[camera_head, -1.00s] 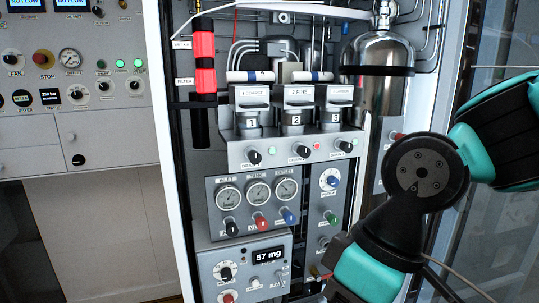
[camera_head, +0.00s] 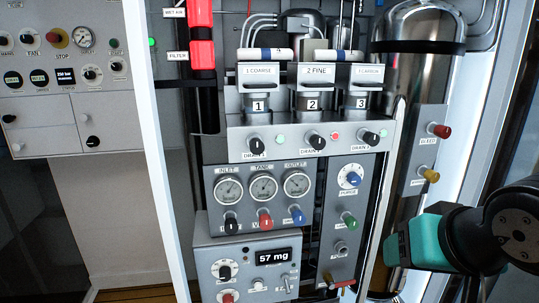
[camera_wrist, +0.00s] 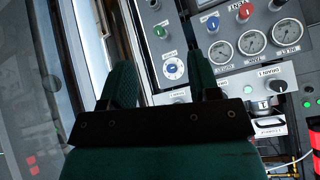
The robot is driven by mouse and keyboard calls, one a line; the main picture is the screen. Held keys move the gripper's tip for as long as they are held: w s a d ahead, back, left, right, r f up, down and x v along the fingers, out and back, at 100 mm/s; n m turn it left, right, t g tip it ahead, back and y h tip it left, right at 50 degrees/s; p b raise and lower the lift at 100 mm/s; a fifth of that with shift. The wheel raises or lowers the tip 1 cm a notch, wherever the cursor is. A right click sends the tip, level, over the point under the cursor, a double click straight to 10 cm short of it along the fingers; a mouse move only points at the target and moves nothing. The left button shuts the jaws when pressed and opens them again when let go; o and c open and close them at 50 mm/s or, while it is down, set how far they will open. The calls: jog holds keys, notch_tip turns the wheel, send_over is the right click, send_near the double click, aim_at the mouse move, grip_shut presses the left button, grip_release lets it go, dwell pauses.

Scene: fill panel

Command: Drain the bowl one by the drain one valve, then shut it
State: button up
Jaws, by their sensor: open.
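Bowl one (camera_head: 259,97) is the left metal bowl under the "1 COARSE" head, with a "1" plate. The drain one valve (camera_head: 255,145) is a black knob on the grey strip below it, beside a pale green lamp (camera_head: 280,140). A matching black drain knob (camera_wrist: 277,86) shows in the wrist view, right of my fingers, where the panel appears upside down. My gripper (camera_wrist: 165,85) has its two dark fingers apart with nothing between them. It is clear of the knob. In the head view my arm is at the lower right.
Bowls two (camera_head: 312,98) and three (camera_head: 361,98) stand close to the right, with their own drain knobs. Gauges (camera_head: 263,187) and coloured knobs sit below. A shiny cylinder (camera_head: 420,70) and a cabinet edge are at the right. The space before the panel is clear.

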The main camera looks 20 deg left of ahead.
jog(key=w+a+r+t+y+b, duration=0.1)
jog(key=a+t, duration=0.1)
jog(key=a, duration=0.3)
jog(key=w+a+r+t+y, duration=0.1)
jog(key=a+r+t, duration=0.15)
jog(key=a, duration=0.25)
jog(key=n+t+y, duration=0.1)
jog(key=t+y, duration=0.2)
jog(key=y, duration=0.1)
send_near(258, 147)
jog(key=p+x, duration=0.9)
jog(key=p, duration=0.6)
jog(key=shift+r, duration=0.2)
jog(key=shift+w+a+f, duration=0.2)
jog(key=shift+w+a, duration=0.1)
jog(key=shift+w, duration=0.15)
jog(key=c, duration=0.9)
